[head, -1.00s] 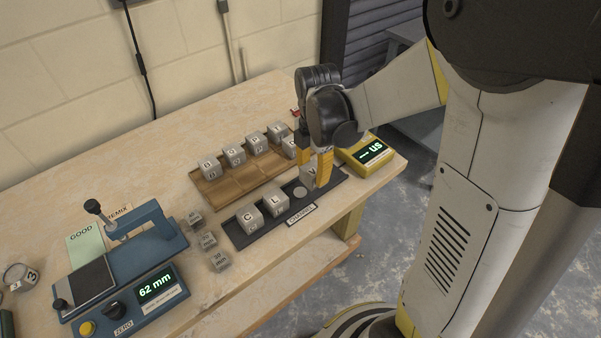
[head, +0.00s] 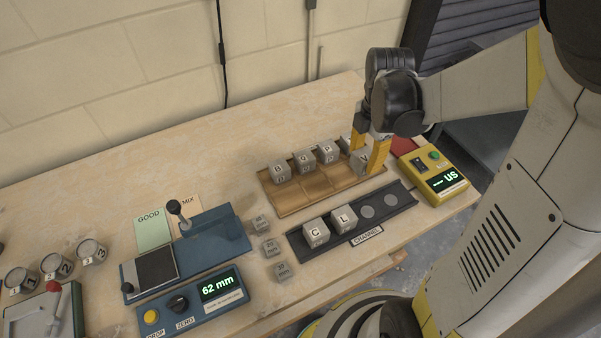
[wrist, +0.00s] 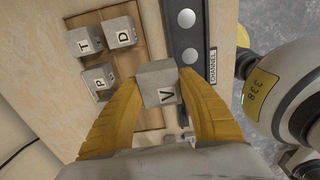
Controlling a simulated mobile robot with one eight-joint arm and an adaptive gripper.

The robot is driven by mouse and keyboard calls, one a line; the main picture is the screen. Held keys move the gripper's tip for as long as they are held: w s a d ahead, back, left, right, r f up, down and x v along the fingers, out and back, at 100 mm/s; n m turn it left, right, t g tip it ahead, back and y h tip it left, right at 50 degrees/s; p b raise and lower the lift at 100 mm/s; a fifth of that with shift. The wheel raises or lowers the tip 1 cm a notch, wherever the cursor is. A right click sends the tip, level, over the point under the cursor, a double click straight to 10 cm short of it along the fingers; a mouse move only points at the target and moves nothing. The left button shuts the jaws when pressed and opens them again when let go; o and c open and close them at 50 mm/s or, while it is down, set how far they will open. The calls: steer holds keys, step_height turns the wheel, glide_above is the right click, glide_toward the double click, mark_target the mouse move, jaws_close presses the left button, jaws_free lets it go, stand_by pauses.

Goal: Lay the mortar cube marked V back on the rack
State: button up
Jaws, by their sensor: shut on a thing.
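My gripper (head: 368,151) is shut on the grey mortar cube marked V (wrist: 160,84), clasped between its yellow fingers in the wrist view with the V face showing. The wooden rack (head: 312,196) holds a back row of cubes, and its front row has bare places on the left and middle. The gripper is over the rack's right part in the head view. There a grey cube shows beside the fingers, and I cannot tell whether it is V or D. Cube D (wrist: 121,32) stands in the rack near T (wrist: 85,40) and P (wrist: 100,77). I cannot tell V's height above the rack.
The dark channel tray (head: 405,198) in front of the rack holds cubes C (head: 316,233) and L (head: 344,218), with two bare discs on its right. A yellow meter (head: 436,172) stands right of the rack. Small weights (head: 271,248) and a blue gauge (head: 206,240) are at left.

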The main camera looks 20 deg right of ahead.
steer(key=b, duration=0.4)
glide_above(317, 186)
step_height(317, 186, down, 7)
steer(key=shift+s+d+r, duration=0.1)
steer(key=shift+r, duration=0.05)
steer(key=shift+f+b, duration=0.8)
steer(key=shift+f, duration=1.2)
steer(key=shift+f, duration=0.1)
steer(key=o, duration=1.3)
steer(key=shift+o, duration=0.2)
